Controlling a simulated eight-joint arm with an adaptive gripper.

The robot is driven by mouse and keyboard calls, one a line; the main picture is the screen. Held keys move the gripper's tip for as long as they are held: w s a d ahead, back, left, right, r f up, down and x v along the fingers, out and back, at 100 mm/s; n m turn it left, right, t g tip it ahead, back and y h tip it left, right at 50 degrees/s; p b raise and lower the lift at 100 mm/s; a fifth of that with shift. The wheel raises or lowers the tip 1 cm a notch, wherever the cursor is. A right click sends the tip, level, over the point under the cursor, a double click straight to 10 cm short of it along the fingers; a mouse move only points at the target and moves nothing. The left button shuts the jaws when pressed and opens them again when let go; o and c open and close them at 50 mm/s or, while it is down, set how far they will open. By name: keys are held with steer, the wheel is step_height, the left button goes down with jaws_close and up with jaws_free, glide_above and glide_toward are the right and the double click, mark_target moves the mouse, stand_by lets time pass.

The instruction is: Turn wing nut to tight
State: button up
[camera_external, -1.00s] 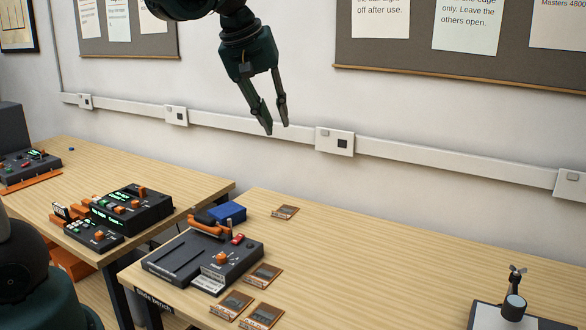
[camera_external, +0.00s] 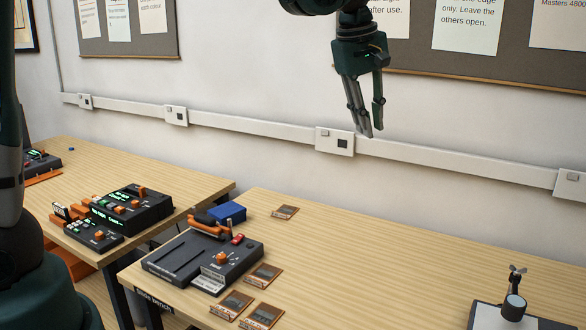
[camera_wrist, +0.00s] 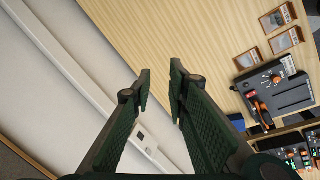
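A small grey wing nut (camera_external: 517,269) sits on top of a short post at the lower right in the external view. The wing nut does not show in the wrist view.
A dark device with orange parts (camera_external: 215,262) stands at the table's left end. Several framed slides (camera_external: 263,276) and a blue box (camera_external: 230,212) lie near it. The table (camera_external: 390,265) between device and post is clear. A wall rail with sockets (camera_external: 335,141) runs behind.

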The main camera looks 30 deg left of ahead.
steer(key=w+d+f+n+p, duration=0.1)
steer(key=w+d+f+n, duration=0.15)
steer(key=d, duration=0.75)
steer(key=n+g+y+p, duration=0.1)
steer(key=n+g+p, duration=0.2)
steer(key=n+p, duration=0.15)
glide_toward(518, 270)
steer(key=shift+a+r+n+b, duration=0.1)
steer(key=shift+a+n+b, duration=0.3)
steer(key=shift+a, duration=0.2)
steer(key=shift+f+p, duration=0.4)
steer(key=shift+f, duration=3.5)
jaws_close()
